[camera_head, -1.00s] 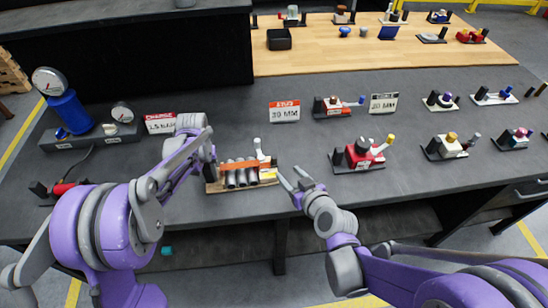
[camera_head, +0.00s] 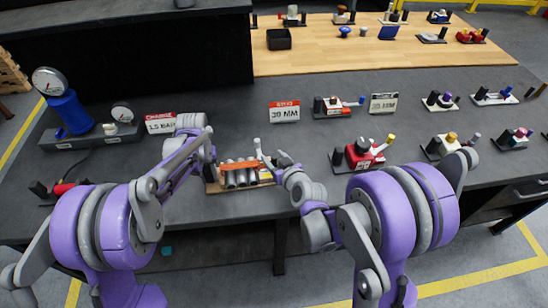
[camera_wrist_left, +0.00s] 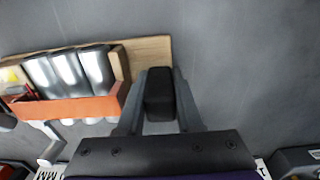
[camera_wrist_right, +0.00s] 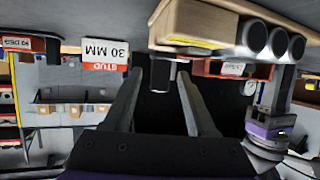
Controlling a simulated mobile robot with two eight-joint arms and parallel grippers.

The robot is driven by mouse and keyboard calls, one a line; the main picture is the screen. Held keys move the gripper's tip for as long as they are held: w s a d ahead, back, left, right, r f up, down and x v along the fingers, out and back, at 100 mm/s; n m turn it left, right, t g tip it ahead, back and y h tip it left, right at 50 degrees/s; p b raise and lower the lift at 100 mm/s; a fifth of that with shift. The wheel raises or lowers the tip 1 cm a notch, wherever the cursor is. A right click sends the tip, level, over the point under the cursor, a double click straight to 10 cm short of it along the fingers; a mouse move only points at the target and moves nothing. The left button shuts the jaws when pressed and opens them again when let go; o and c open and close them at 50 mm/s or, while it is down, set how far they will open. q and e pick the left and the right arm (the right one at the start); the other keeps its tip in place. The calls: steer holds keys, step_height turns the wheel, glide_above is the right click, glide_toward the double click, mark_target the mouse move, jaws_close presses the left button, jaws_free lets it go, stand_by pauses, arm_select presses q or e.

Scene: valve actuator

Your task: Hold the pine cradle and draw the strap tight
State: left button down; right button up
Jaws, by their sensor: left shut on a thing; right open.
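The pine cradle (camera_head: 243,185) sits near the bench's front edge and holds several grey cylinders (camera_head: 231,178). An orange strap (camera_head: 241,165) lies across them, and a white-tipped lever (camera_head: 257,143) stands at the cradle's right end. In the left wrist view the strap (camera_wrist_left: 65,110) crosses the cylinders (camera_wrist_left: 68,70). My left gripper (camera_wrist_left: 159,100) is shut on the black block (camera_wrist_left: 159,88) at the cradle's left end. My right gripper (camera_head: 273,161) is open beside the cradle's right end. In the right wrist view the cradle (camera_wrist_right: 195,22) is above its spread fingers (camera_wrist_right: 162,90).
A red clamp device (camera_head: 363,154) stands right of the cradle. A 30 MM sign (camera_head: 284,111) and a gauge unit (camera_head: 120,125) are behind it. More small devices stand further right. The bench is bare between the cradle and the red device.

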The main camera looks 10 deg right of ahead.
steer(key=shift+f, duration=0.2)
jaws_close()
stand_by(1.3)
